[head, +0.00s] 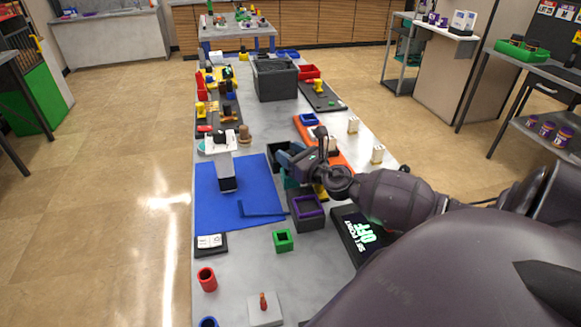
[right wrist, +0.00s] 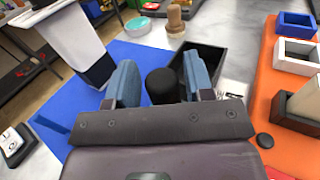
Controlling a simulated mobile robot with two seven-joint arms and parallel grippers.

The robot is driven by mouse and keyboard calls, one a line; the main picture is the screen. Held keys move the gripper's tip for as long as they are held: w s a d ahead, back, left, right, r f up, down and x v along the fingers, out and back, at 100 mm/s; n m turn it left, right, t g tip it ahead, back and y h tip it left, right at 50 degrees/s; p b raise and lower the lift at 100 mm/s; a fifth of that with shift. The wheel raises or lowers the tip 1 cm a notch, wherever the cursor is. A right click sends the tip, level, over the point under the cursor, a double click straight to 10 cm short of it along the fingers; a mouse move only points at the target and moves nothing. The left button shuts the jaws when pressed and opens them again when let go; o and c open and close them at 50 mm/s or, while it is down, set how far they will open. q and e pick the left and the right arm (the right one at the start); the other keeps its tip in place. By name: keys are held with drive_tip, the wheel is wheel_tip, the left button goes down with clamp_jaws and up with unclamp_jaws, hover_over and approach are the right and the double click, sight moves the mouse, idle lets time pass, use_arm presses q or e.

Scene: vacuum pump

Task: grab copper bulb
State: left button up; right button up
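A small copper-brown bulb-shaped piece (head: 263,300) stands upright on a pale square plate (head: 255,318) at the near end of the table. A tan-brown knob-shaped piece (head: 245,132) stands farther back; it also shows at the top of the right wrist view (right wrist: 175,18). I cannot tell for sure which one is the copper bulb. My right gripper (head: 284,158) is over the middle of the table, away from both. In the right wrist view its blue fingers (right wrist: 160,68) are apart, with a black rounded piece (right wrist: 162,86) showing between them. My left gripper is not in view.
A blue mat (head: 215,205) lies left of my right gripper, with a white-topped stand (head: 222,145) on it. A purple-rimmed box (head: 307,213), a green square holder (head: 283,240) and a red cup (head: 207,279) are nearer. An orange tray (right wrist: 272,75) lies to the right.

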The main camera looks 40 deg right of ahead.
clamp_jaws()
drive_tip(key=shift+r, duration=0.1)
